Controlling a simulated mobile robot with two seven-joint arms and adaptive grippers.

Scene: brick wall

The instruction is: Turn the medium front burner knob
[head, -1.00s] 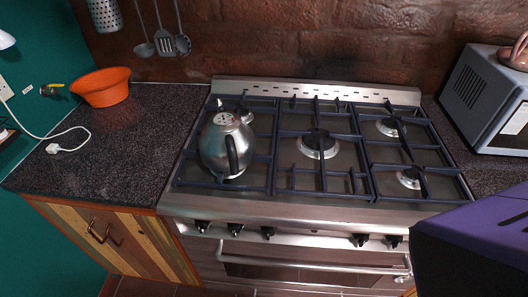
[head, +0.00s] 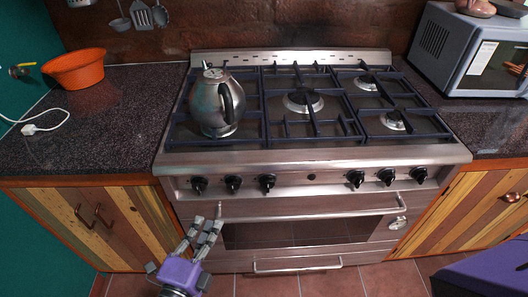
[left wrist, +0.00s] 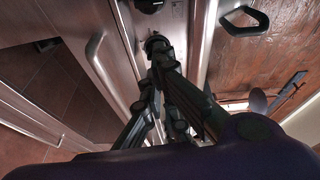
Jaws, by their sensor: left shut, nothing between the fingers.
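The stove's front panel carries black knobs in two groups. The left group has a leftmost knob (head: 199,184), a middle knob (head: 232,183) and a right knob (head: 266,182). The right group also has several, such as one nearest the centre (head: 355,178). No label shows which is the medium front burner's. My left gripper (head: 216,211) is shut and empty, pointing up, below the left group near the oven handle. It also shows in the left wrist view (left wrist: 160,60), its tips close to a dark knob-like part; whether they touch, I cannot tell. My right gripper is out of view.
A metal kettle (head: 217,105) stands on the left burner grate. The oven handle (head: 290,213) runs below the knobs. Wooden cabinets flank the stove, the left one (head: 60,225) with two handles. An orange bowl (head: 74,70) and a microwave (head: 475,50) stand on the counters.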

